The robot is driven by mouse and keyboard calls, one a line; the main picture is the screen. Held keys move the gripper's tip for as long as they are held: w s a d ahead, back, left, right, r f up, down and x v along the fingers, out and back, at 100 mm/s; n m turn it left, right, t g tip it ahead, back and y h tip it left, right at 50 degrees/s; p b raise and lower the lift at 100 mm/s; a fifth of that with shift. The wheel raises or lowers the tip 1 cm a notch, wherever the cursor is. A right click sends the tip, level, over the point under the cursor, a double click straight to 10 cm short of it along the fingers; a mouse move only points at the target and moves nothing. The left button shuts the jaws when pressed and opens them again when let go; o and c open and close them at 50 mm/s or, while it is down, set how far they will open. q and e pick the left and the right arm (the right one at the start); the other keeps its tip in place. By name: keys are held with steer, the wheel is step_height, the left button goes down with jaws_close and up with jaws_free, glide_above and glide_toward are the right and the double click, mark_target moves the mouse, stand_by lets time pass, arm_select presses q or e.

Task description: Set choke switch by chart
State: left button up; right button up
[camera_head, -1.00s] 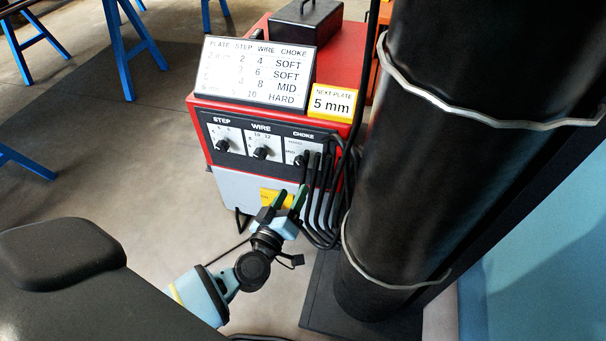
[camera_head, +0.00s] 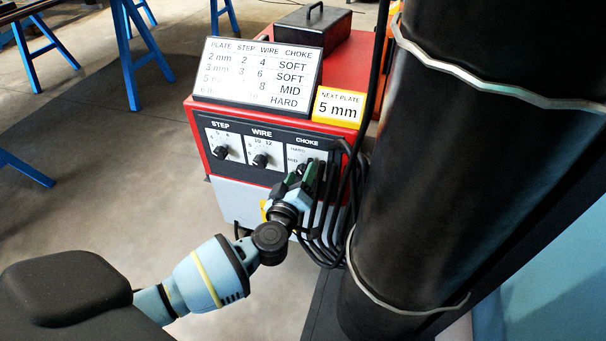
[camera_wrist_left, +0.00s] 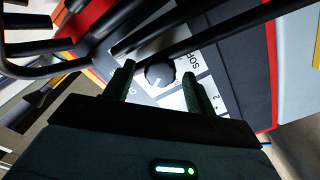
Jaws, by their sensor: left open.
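The choke switch is a dark round knob (camera_wrist_left: 159,75) on a white plate, seen in the left wrist view between the two fingers of my left gripper (camera_wrist_left: 160,88). The gripper is open, with a finger on each side of the knob; I cannot tell whether they touch it. In the head view my left gripper (camera_head: 304,178) covers most of the knob, below the CHOKE label and beside HARD and MID. The chart (camera_head: 257,74) stands on the red machine, listing plate, step, wire and choke, partly washed out by glare. The yellow sign (camera_head: 338,107) reads NEXT PLATE 5 mm.
The step knob (camera_head: 222,152) and wire knob (camera_head: 260,160) sit left on the same panel. Black cables (camera_head: 340,205) hang close to the right of the choke area and cross the wrist view. A thick black column (camera_head: 480,130) stands at right.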

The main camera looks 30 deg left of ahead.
arm_select(q)
steer(key=shift+x, duration=0.75)
steer(key=shift+w, duration=0.15)
steer(key=shift+c, duration=1)
steer(key=c, duration=0.8)
steer(key=shift+o, duration=0.2)
arm_select(e)
steer(key=shift+w+f, duration=0.25)
steer(key=shift+w, duration=0.25)
steer(key=shift+r, duration=0.1)
